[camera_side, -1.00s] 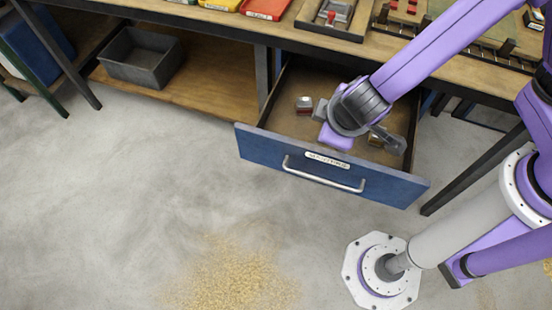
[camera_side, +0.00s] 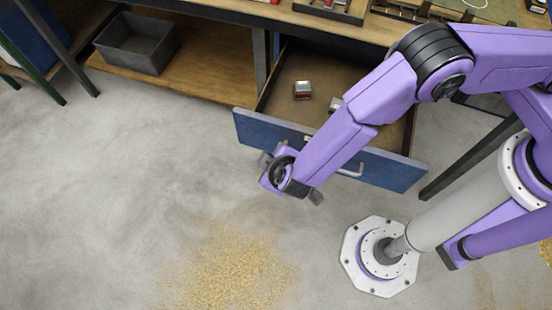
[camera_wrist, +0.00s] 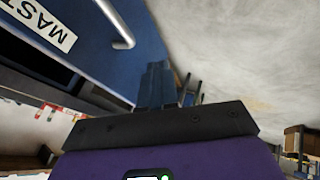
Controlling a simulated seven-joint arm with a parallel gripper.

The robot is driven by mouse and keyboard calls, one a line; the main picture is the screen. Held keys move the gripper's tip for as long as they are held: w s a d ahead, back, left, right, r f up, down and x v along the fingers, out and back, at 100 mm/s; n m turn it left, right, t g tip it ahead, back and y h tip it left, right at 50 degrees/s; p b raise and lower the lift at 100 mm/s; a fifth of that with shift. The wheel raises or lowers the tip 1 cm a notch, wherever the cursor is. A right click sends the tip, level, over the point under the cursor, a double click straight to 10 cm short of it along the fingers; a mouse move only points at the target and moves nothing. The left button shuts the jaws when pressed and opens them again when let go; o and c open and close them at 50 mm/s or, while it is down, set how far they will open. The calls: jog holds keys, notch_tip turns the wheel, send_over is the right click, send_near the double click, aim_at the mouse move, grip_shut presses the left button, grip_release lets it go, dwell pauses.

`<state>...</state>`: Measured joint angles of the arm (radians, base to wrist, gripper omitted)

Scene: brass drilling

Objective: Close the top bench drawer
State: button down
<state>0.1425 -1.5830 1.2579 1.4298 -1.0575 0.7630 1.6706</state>
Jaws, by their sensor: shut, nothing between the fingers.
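The bench drawer (camera_side: 400,172) stands pulled out from under the bench, its blue front facing the open floor. Its silver handle (camera_side: 350,171) is partly hidden behind my arm. In the wrist view the blue drawer front (camera_wrist: 85,55) fills the upper left, with a white label and the handle (camera_wrist: 117,25). My gripper (camera_side: 265,158) is outside the drawer, in front of the left half of its front. In the wrist view its fingers (camera_wrist: 156,70) are together and empty, beside the drawer front. I cannot tell whether they touch it.
Small metal blocks (camera_side: 303,90) lie inside the drawer. The wooden bench top (camera_side: 230,8) runs above it, with trays on it. A grey bin (camera_side: 138,42) sits on the lower shelf at left. The floor in front is clear except for yellowish shavings (camera_side: 235,265).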

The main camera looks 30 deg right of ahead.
aim_at(271, 143)
jog(key=shift+w+d+f, duration=0.55)
jog(key=shift+w+f, duration=0.15)
jog(key=shift+w, duration=0.3)
jog(key=shift+w+d+f, duration=0.5)
jog(key=shift+w+f, duration=0.2)
jog(key=shift+w, duration=0.3)
jog(key=shift+w+d+f, duration=0.55)
jog(key=shift+w+f, duration=0.15)
jog(key=shift+w, duration=0.3)
jog(key=w+d, duration=1.8)
jog(key=shift+w+d, duration=0.2)
jog(key=shift+d, duration=0.05)
jog(key=shift+a, duration=0.1)
